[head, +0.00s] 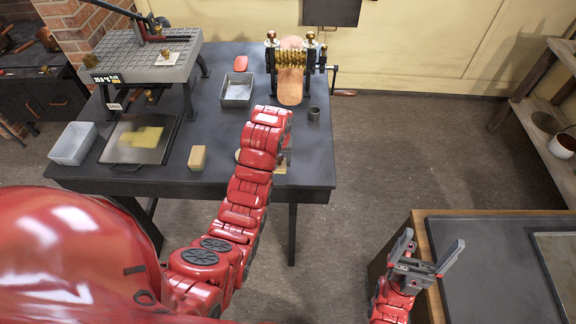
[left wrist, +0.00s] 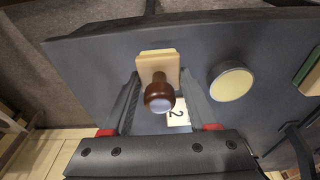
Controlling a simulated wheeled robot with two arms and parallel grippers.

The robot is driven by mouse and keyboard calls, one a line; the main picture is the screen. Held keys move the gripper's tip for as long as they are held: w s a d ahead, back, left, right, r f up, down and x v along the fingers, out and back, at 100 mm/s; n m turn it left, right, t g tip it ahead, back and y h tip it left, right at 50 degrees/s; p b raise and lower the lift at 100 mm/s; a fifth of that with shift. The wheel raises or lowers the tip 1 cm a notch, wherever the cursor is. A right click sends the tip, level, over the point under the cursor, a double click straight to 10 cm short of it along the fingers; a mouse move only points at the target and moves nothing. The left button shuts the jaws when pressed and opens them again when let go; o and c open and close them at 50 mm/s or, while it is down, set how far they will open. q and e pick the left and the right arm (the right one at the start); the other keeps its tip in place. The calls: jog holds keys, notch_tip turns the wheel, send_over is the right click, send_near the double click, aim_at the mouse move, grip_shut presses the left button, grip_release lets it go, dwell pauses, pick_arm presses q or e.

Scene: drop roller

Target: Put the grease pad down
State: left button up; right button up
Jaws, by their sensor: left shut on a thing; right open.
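The grease pad (left wrist: 157,64), a pale block with a dark brown round knob, shows in the left wrist view. My left gripper (left wrist: 161,82) is shut on it, one finger on each side, over the dark table (left wrist: 95,52). I cannot tell whether the pad touches the table top. In the head view my left arm hides most of this gripper and the pad, near the table's front right part. My right gripper (head: 424,262) is open and empty at the lower right, beside another bench.
A white card marked 2 (left wrist: 178,117) lies beside the pad, and a round cream-topped tin (left wrist: 232,83) stands to its right. The table also bears a brush-like block (head: 197,158), a metal tray (head: 237,89), a roller machine (head: 290,70) and a small dark cup (head: 314,113).

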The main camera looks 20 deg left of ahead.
pick_arm(q)
jog(key=w, duration=0.1)
jog(key=w+d, duration=0.1)
jog(key=shift+w+r+p, duration=0.15)
jog(key=shift+w+p, duration=0.15)
jog(key=shift+p, duration=0.1)
jog(key=shift+w+d+f, duration=0.15)
jog(key=shift+w+f, duration=0.1)
jog(key=shift+w, duration=0.45)
jog(key=shift+w+d+p, duration=0.1)
jog(key=shift+w+p, duration=0.15)
jog(key=shift+p, duration=0.1)
notch_tip(320, 180, down, 3)
jog(key=shift+s+r+p, duration=0.1)
jog(key=shift+r+p, duration=0.05)
jog(key=shift+p, duration=0.9)
jog(key=shift+f, duration=0.6)
jog(key=o, duration=1.3)
